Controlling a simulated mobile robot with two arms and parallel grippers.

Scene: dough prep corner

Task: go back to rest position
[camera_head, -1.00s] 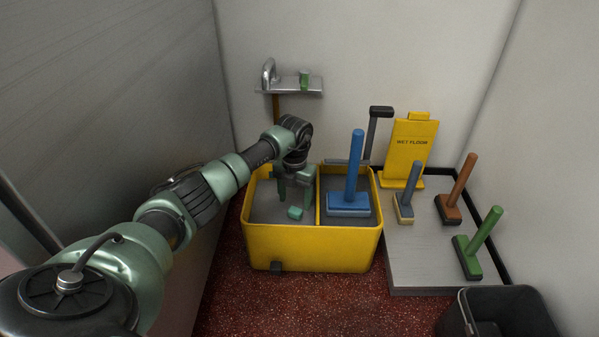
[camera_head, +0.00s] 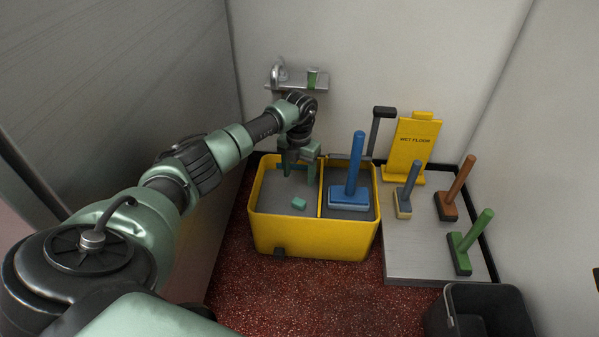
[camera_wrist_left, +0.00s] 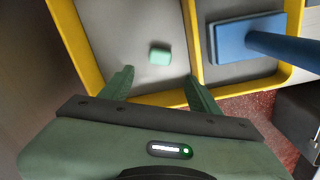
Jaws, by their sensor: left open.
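My left gripper (camera_head: 301,172) is open and empty above the left compartment of the yellow two-part bin (camera_head: 310,238). Its two green fingers also show in the left wrist view (camera_wrist_left: 158,88), apart, with nothing between them. A small green block (camera_head: 299,203) lies on the grey floor of the left compartment, apart from the fingers; it also shows in the left wrist view (camera_wrist_left: 159,55). A blue brush with an upright handle (camera_head: 356,165) stands in the right compartment. My right gripper is not in view.
A grey platform (camera_head: 425,250) right of the bin holds a grey-blue brush (camera_head: 411,180), a brown brush (camera_head: 460,185), a green brush (camera_head: 474,235) and a yellow wet floor sign (camera_head: 409,155). A black bucket (camera_head: 480,310) stands in front. A wall shelf (camera_head: 300,86) is behind my arm.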

